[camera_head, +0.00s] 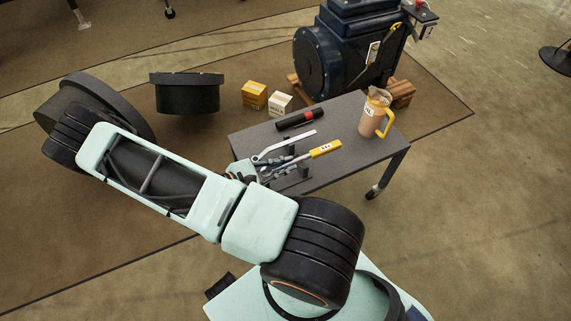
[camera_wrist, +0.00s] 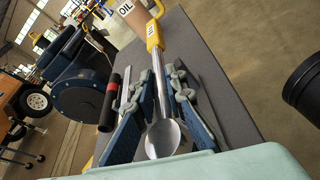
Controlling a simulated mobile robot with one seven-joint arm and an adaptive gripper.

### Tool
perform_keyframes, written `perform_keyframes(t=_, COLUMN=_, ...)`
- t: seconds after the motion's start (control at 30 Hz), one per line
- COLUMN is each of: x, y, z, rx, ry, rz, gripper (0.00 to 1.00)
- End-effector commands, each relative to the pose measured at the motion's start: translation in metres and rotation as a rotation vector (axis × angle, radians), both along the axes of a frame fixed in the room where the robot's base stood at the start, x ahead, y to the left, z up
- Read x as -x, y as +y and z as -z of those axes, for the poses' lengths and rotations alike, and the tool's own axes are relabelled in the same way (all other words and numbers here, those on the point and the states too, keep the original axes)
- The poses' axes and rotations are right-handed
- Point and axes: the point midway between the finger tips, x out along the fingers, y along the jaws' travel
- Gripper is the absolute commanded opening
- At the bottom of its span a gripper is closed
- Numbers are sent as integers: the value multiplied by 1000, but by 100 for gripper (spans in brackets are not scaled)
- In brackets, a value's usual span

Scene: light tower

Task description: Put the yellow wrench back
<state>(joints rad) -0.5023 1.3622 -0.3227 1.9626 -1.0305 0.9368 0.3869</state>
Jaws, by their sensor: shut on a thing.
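The yellow wrench (camera_head: 325,149) has a labelled yellow handle and a silver shaft. In the head view its handle points right, over the grey table (camera_head: 350,170). My gripper (camera_head: 277,168) is at the table's left part, shut on the wrench's metal part. In the wrist view the wrench (camera_wrist: 154,36) runs away from me between the two blue-padded fingers of my gripper (camera_wrist: 164,90), its rounded silver end nearest me. Small dark uprights (camera_head: 304,171) stand by the gripper, partly hidden. I cannot tell whether the wrench touches them or the table.
A pale metal bar (camera_head: 290,142) lies beside the gripper. Behind it is a black cylinder with a red band (camera_head: 300,119). A tan jug labelled OIL (camera_head: 371,121) stands at the table's back right. A dark blue machine (camera_head: 345,50) is behind the table. The table's right front is clear.

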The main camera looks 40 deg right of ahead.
Motion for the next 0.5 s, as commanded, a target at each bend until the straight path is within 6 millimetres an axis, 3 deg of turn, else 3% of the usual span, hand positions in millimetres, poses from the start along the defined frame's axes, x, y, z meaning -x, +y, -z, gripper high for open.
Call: perform_keyframes(t=0.5, x=0, y=0, z=7, rx=4, ry=0, rz=-1, gripper=0)
